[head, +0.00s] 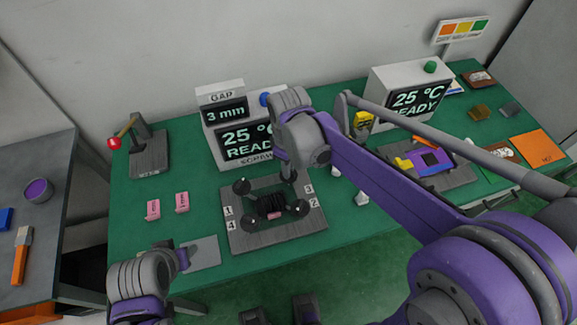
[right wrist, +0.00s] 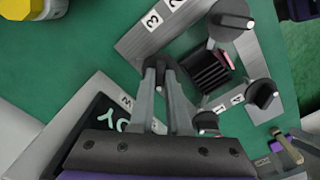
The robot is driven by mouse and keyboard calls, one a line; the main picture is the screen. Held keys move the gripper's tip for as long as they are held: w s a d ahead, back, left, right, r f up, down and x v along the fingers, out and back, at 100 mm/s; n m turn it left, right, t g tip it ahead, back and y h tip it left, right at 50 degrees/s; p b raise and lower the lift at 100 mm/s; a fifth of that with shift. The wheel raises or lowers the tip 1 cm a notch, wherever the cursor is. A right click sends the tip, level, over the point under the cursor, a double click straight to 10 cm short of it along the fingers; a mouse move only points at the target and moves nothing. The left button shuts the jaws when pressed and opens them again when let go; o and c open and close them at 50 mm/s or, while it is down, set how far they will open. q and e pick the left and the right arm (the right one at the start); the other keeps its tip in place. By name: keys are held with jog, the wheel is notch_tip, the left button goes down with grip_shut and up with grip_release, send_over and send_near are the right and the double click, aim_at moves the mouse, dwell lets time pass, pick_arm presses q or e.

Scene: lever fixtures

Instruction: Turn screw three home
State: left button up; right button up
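The screw fixture (head: 262,243) is a dark square plate on the green table, with numbered corners and black screw knobs. In the right wrist view, screw three (right wrist: 160,64) is the dark knob by label 3, partly hidden between my right gripper's fingertips. My right gripper (right wrist: 161,75) is upright over that corner and appears shut on the knob; it also shows in the head view (head: 288,176). The other knobs stand clear: one by label 2 (right wrist: 231,20), one by label 1 (right wrist: 205,122), one by label 4 (right wrist: 262,93). My left gripper (head: 182,257) hangs near the table's front edge, its fingers unclear.
A display (head: 243,144) behind the fixture reads 25 °C READY, with a 3 mm gap sign (head: 224,113) on top. A lever fixture (head: 149,160) stands at left, pink blocks (head: 152,209) before it. Another display (head: 412,98) stands at right.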

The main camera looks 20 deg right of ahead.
grip_shut()
